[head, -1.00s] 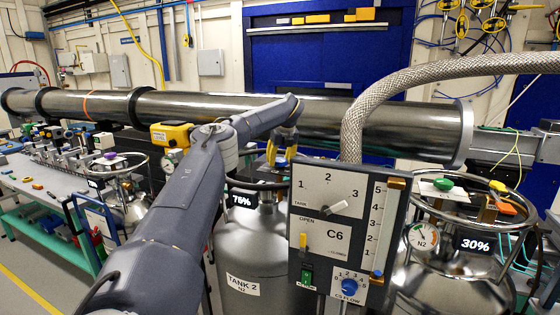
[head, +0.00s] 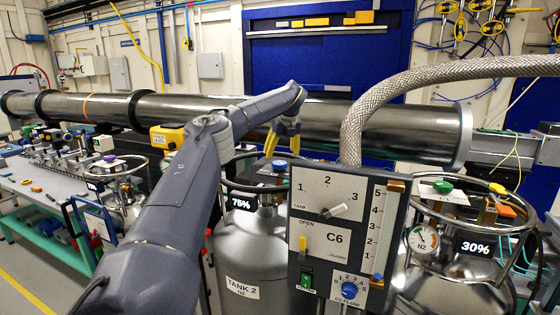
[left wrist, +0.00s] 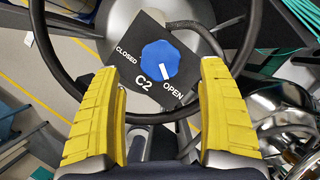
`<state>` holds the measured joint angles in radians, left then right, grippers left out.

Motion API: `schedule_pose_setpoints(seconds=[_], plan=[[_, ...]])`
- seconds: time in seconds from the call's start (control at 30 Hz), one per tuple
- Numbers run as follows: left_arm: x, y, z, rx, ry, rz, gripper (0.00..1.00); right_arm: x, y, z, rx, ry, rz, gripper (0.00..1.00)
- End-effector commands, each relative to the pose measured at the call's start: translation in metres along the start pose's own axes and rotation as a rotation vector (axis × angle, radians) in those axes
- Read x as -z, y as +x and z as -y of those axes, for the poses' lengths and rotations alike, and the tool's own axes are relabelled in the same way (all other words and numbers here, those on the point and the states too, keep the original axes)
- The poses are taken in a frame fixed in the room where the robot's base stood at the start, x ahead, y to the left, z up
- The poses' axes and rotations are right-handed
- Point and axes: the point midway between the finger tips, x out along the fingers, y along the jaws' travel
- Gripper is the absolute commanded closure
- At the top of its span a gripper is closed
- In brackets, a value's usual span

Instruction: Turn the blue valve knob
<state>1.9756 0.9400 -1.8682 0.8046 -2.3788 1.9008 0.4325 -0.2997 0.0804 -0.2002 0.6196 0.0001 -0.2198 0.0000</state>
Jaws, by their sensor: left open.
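The blue valve knob (left wrist: 160,63) sits on a black plate (left wrist: 181,84) marked CLOSED, OPEN and C2 in the left wrist view. A white mark on its lower right edge points toward OPEN. A small blue-violet knob (head: 280,164) on top of Tank 2 (head: 246,262) in the head view looks like the same one. My left gripper (head: 281,148) is open above it, pointing down, with yellow fingers. In the left wrist view the fingers stand on either side below the knob, apart from it. My right gripper is not in view.
A black ring handle (left wrist: 52,72) surrounds the knob. The C6 panel (head: 328,242) with a blue CS flow knob (head: 349,290) stands right of Tank 2, below a braided hose (head: 362,112). A long steel pipe (head: 240,111) runs behind.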

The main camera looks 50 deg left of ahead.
Motion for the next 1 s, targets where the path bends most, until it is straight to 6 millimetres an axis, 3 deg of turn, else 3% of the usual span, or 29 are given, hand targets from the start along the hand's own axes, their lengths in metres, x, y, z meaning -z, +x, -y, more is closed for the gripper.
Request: schedule_pose_setpoints(seconds=[0.2, 0.4, 1.0], plan=[[0.0, -0.036, 0.0, 0.001, -0.001, 0.001, 0.24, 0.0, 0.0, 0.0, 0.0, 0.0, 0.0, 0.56], [0.0, -0.056, 0.0, 0.001, -0.001, 0.001, 0.24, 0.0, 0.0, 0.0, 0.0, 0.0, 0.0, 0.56], [0.0, -0.064, 0.0, -0.001, 0.0, 0.0, 0.24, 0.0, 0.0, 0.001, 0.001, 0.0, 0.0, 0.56]])
